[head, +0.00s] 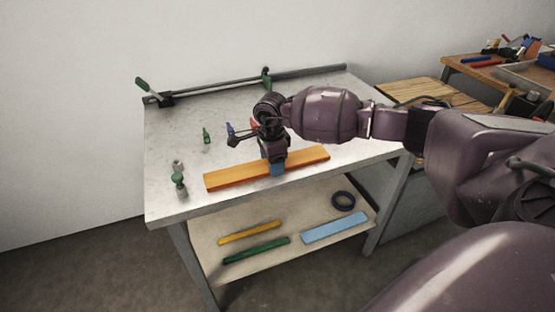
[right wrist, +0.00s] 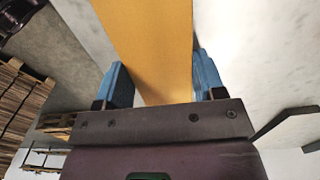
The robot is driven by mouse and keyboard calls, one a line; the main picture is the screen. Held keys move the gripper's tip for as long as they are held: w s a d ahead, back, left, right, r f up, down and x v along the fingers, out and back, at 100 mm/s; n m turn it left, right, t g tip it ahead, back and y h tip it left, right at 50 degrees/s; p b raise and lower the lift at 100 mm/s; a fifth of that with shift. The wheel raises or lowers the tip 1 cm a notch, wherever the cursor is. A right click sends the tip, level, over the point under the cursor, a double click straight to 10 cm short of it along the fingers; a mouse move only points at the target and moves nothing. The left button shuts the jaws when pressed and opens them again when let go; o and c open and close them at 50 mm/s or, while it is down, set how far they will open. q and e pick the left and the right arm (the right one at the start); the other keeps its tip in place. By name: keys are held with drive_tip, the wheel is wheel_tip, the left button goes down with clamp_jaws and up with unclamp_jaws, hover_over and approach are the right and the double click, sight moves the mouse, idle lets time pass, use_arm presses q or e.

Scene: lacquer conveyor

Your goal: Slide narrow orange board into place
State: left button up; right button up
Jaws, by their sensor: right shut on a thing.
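The narrow orange board (head: 235,177) lies along the front part of the grey workbench top (head: 175,140) in the head view, its length running left to right. My right gripper (head: 277,168) comes down over the board right of its middle and is shut on it. In the right wrist view the board (right wrist: 148,45) passes between the two blue fingers of the right gripper (right wrist: 160,88). A finger hides a short stretch of the board's front edge. My left gripper is not in view.
A clamp bar (head: 215,87) lies along the bench's back edge. Small green (head: 206,135) and blue (head: 230,128) items stand mid-bench; a green-topped metal piece (head: 179,184) stands front left. The lower shelf (head: 290,237) holds several strips and a dark ring (head: 343,200).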

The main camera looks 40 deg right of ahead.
sight(257, 168)
drive_tip(key=shift+w+a, duration=0.25)
drive_tip(key=shift+a, duration=0.85)
drive_tip(key=shift+w+a, duration=0.25)
drive_tip(key=shift+a, duration=0.8)
drive_tip(key=o, duration=1.1)
